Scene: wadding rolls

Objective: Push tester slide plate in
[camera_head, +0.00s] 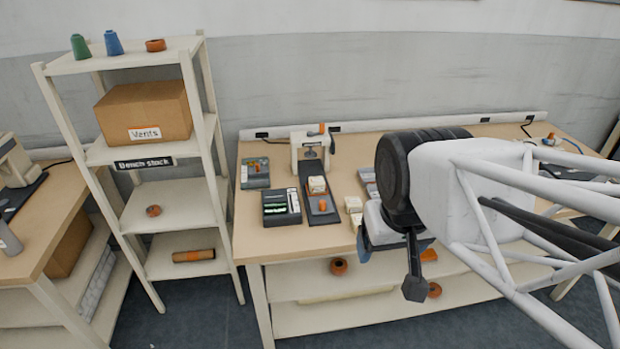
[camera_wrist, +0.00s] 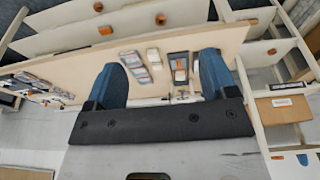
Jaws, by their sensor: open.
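The tester (camera_head: 300,146) is a cream stand with an orange-tipped lever at the back left of the bench. Its dark slide plate (camera_head: 318,214) sticks out towards the bench's front edge and carries a cream block and an orange piece. In the wrist view the plate (camera_wrist: 180,79) shows between my fingers, near the right one. My gripper (camera_wrist: 162,64) has two blue fingers, spread wide with nothing between them. In the head view only a bit of blue finger shows, right of the plate; my arm hides the rest. I cannot tell its exact height above the bench.
A dark tray (camera_head: 282,208) stands just left of the plate, with a grey device (camera_head: 255,173) behind it. Small cream blocks (camera_head: 354,208) lie right of the plate. A shelf rack (camera_head: 160,207) stands left of the bench. My arm hides much of the bench's right half.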

